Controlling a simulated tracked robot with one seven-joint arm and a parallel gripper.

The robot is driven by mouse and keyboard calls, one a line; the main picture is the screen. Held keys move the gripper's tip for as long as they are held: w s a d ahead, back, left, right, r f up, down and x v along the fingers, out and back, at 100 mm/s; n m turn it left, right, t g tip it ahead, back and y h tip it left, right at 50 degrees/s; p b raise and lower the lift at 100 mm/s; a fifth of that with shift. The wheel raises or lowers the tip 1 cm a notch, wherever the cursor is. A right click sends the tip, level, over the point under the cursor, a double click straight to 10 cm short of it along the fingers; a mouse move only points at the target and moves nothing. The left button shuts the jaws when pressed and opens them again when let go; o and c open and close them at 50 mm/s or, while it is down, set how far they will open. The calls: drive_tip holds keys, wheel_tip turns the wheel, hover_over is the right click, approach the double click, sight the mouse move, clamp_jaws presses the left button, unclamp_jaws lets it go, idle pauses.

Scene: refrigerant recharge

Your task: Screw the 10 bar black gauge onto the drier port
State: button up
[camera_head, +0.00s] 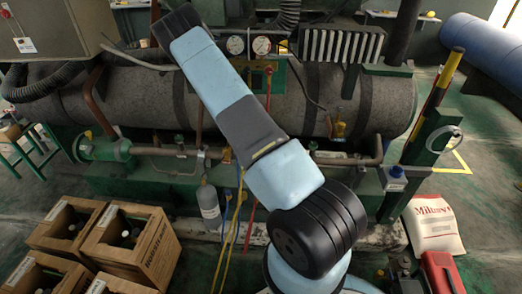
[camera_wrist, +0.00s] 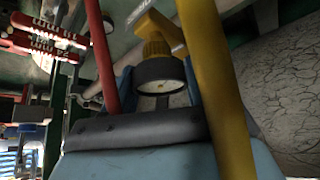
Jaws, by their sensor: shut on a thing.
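In the wrist view, a round gauge (camera_wrist: 160,76) with a black rim and a pale face sits between the two fingers of my gripper (camera_wrist: 158,90). My gripper is shut on it. The face is tilted toward the camera, but its scale is too small to read. A yellow, brass-like fitting (camera_wrist: 157,46) rises right behind the gauge; I cannot tell whether it is the gauge's stem or part of a port. I cannot identify the drier port for certain. In the head view my arm hides my gripper and the held gauge.
A red hose (camera_wrist: 103,60) and a yellow hose (camera_wrist: 213,90) pass close in front of the wrist camera. Two dials (camera_head: 235,45) (camera_head: 261,46) stand above the big grey tank (camera_head: 345,95). Wooden crates (camera_head: 165,250) stand at lower left, a white bag (camera_head: 435,225) at right.

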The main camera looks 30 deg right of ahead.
drive_tip(key=shift+s+f+m+g, duration=0.2)
drive_tip(key=shift+m+g, duration=0.1)
drive_tip(key=shift+m, duration=0.1)
drive_tip(key=shift+m+g, duration=0.4)
drive_tip(key=shift+m, duration=0.3)
drive_tip(key=o, duration=1.2)
drive_tip(key=shift+w, duration=0.1)
drive_tip(key=shift+r, duration=0.25)
drive_tip(key=shift+r, duration=2.1)
drive_tip(key=s+a+f, duration=0.1)
drive_tip(key=s+a, duration=0.6)
drive_tip(key=s, duration=0.4)
drive_tip(key=shift+a, duration=0.1)
